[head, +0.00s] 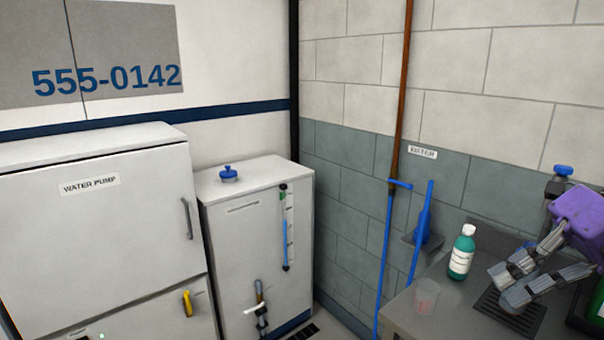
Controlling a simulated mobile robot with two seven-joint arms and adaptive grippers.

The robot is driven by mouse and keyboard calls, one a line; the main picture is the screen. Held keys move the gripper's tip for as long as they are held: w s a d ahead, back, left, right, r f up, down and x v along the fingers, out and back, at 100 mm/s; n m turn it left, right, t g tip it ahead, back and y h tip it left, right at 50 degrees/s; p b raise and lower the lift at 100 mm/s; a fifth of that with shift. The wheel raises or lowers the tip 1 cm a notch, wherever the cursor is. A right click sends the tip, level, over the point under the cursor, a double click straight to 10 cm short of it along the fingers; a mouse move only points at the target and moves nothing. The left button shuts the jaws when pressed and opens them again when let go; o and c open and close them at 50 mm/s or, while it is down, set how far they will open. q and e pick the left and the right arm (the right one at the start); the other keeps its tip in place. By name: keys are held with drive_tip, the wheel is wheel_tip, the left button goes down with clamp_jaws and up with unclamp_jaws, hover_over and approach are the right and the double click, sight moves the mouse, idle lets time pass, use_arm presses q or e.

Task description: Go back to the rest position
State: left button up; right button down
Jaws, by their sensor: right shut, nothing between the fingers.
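My right gripper (506,288) is at the right edge, over the grey counter (395,319). Its purple body and two grey fingers show, with the fingers pointing left and nothing held between them. The fingertips are above a dark slotted drain grate (530,317), just right of a green bottle with a white cap (463,254); I cannot tell how high they are above the grate. My left gripper is not in view.
A clear cup (427,294) stands on the counter's left part. Blue pipes (385,262) run along the tiled wall. A white water pump cabinet (95,235) and a white tank (255,240) with a blue cap stand at left.

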drive_tip(key=s+f+m+t+h+p, duration=0.3)
drive_tip(key=f+m+t, duration=1.1)
drive_tip(key=f+m, duration=1.15)
drive_tip(key=s+a+f+m+g+h, duration=0.2)
drive_tip(key=s+a+f+m, duration=0.3)
drive_tip(key=s+f, duration=0.5)
drive_tip(key=s+a+f+m+g+h, duration=0.3)
drive_tip(key=s+a+f, duration=0.3)
drive_tip(key=s+f, duration=0.5)
drive_tip(key=shift+s+a+f+m+g, duration=0.2)
drive_tip(key=shift+a+f+m+g, duration=0.1)
drive_tip(key=shift+f+m+g, duration=0.6)
